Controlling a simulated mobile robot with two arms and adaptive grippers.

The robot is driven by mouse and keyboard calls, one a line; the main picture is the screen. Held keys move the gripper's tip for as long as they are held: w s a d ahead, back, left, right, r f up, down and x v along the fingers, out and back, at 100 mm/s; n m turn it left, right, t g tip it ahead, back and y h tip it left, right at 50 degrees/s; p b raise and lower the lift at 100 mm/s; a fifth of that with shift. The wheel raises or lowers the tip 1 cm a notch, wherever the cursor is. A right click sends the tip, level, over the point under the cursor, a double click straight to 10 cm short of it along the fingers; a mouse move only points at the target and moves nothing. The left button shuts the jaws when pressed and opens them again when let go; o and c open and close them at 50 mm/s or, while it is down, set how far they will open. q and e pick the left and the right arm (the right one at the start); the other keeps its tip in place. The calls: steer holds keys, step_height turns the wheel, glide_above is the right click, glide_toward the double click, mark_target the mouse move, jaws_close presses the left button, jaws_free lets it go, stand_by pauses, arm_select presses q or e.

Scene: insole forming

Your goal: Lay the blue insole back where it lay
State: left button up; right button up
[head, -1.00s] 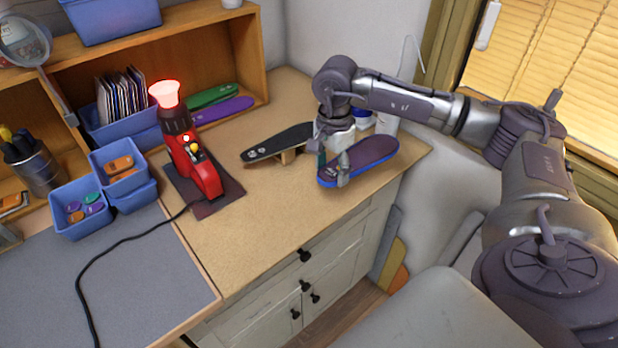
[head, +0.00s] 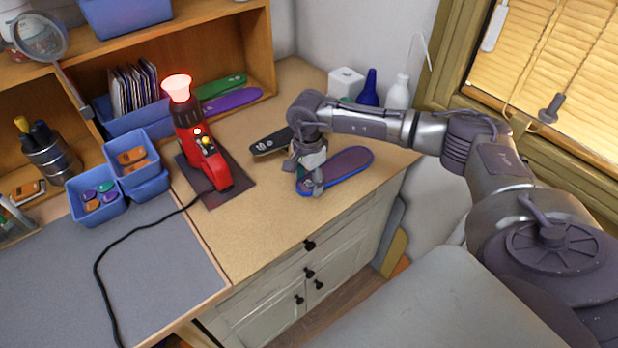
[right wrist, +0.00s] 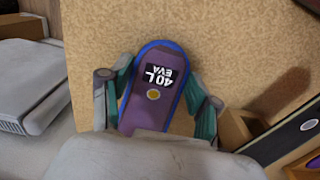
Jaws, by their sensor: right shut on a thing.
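The blue insole, with a purple top and blue rim (head: 347,166), is at the right part of the wooden counter. My right gripper (head: 312,184) is shut on its near left end. In the right wrist view the insole (right wrist: 152,108) lies between the two fingers, with a "40 L EVA" label and a round yellowish spot facing up. It is roughly level; I cannot tell if it touches the counter. A black insole (head: 268,143) is just left of my gripper, partly hidden by the arm. My left gripper is not in view.
A red machine with a glowing top (head: 205,150) stands on a dark mat further left. A white box (head: 346,82), blue bottle (head: 369,88) and white bottle (head: 398,92) stand behind my right arm. The counter's front middle (head: 255,220) is clear.

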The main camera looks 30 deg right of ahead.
steer(key=shift+f, duration=0.15)
steer(key=o, duration=0.9)
steer(key=shift+r, duration=0.25)
steer(key=shift+r+b, duration=1.7)
steer(key=shift+r, duration=4.25)
